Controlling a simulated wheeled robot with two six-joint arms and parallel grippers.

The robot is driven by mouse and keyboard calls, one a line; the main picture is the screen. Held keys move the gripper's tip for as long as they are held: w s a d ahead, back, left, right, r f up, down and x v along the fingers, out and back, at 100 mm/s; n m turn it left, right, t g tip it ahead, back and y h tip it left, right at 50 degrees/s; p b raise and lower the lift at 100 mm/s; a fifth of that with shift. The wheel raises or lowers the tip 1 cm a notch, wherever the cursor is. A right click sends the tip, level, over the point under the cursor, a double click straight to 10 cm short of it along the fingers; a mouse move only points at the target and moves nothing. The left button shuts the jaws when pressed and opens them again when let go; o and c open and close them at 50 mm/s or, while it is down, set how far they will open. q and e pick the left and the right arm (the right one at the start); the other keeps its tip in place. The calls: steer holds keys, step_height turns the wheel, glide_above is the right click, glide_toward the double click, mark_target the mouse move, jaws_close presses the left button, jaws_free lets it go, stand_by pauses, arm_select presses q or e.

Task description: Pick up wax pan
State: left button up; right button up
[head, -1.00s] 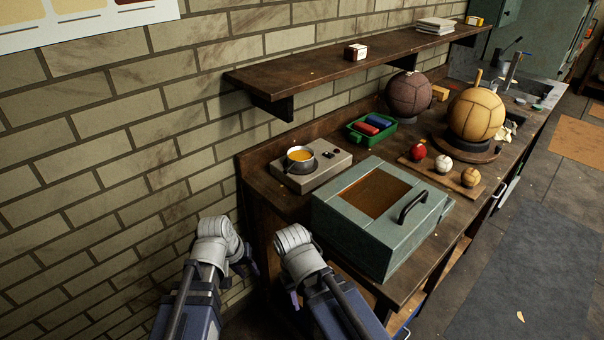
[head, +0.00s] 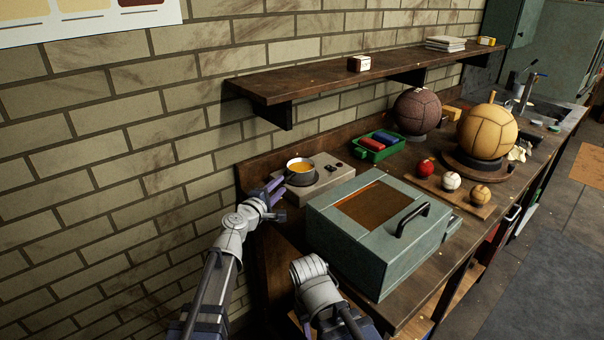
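A grey-green box (head: 378,235) with a black handle stands right of the hot plate. A green tray (head: 377,155) with red and blue blocks lies behind. A wooden shelf (head: 335,80) overhangs the back. Balls (head: 487,131) stand farther right.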

mark_target(288, 178)
arm_select(q)
steer(key=shift+x, duration=1.2)
steer(key=shift+a+f+b+x, duration=0.15)
steer(key=shift+b+x, duration=0.15)
steer(key=shift+x, duration=1)
steer(key=shift+a+f+b+x, duration=0.1)
steer(key=shift+b+x, duration=0.2)
steer(key=shift+x, duration=1)
jaws_close()
